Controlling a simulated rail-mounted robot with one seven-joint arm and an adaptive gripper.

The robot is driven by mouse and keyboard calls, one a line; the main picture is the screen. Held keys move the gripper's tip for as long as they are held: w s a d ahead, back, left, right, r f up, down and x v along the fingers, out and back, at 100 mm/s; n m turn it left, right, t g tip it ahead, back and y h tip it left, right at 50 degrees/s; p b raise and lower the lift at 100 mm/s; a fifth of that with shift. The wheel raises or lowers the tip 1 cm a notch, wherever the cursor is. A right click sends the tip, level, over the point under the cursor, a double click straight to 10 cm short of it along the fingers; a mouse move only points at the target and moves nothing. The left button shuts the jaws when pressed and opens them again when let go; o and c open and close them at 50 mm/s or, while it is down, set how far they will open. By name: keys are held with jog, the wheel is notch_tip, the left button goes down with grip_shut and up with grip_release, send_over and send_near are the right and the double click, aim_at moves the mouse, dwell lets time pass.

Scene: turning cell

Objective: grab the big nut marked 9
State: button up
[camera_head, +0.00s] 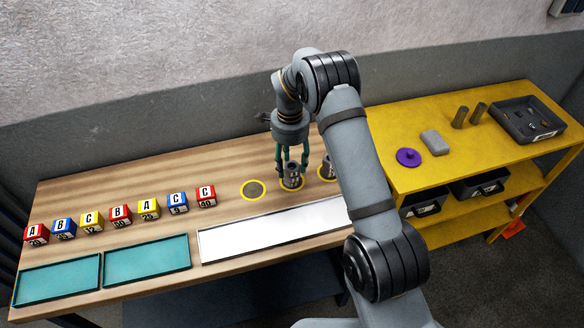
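My gripper (292,167) points down over the wooden bench, its two green fingers spread apart. A dark metallic cylindrical part (292,178) stands upright between and just below the fingertips, on a yellow-ringed spot. I cannot tell if the fingers touch it. A second metallic part (325,170) stands on another ringed spot to the right, partly hidden by my arm. I cannot read a 9 on either part or tell whether either is a nut.
Several lettered cubes (121,215) stand in a row at left, behind two teal trays (147,260). A white panel (270,230) lies in front of the ringed spots. A yellow shelf (400,180) with loose items and a grey tray (500,118) stands at right.

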jog(key=c, duration=1)
jog(key=shift+r, duration=0.1)
jog(key=shift+c, duration=0.5)
